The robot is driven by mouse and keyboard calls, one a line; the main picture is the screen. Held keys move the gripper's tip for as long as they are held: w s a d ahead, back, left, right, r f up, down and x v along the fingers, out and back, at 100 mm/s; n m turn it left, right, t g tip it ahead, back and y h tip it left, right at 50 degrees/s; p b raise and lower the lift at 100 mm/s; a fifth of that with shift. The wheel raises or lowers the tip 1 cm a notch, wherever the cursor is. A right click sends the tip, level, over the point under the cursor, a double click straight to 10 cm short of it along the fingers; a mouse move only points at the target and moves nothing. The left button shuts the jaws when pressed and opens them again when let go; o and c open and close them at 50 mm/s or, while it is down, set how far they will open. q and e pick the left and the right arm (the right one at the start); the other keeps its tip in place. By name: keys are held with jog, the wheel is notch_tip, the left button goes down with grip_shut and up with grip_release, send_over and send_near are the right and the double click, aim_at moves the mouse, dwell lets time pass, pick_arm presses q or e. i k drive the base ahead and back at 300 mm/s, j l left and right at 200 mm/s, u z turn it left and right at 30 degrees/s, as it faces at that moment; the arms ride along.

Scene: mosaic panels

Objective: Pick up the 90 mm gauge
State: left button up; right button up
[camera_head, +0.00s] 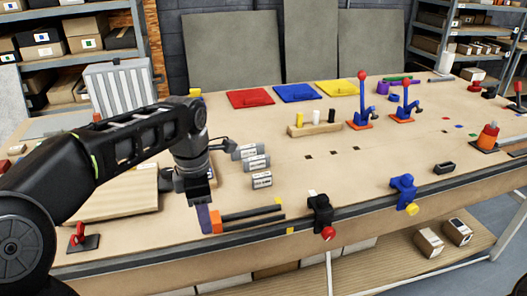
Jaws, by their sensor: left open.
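Three grey pieces with white printed labels lie in a rough column left of the table's middle: a far one (245,152), a middle one (257,163) and a near one (262,181). They look like the gauges, but the print is too small to read, so I cannot tell which is the 90 mm one. My left gripper (199,197) points down, open, to the left of the near labelled piece and apart from it. It is just behind a purple piece (204,218) and an orange block (216,222). My right gripper is not in view.
Dark bars (252,214) lie right of the orange block. A black clamp (320,213) and a blue clamp (403,190) sit on the front edge. A wooden peg block (314,130) stands behind. A wooden board (120,195) lies left. Bare tabletop (335,172) lies right of the labelled pieces.

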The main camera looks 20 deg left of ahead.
aim_at(259, 162)
jog(key=i, duration=1.15)
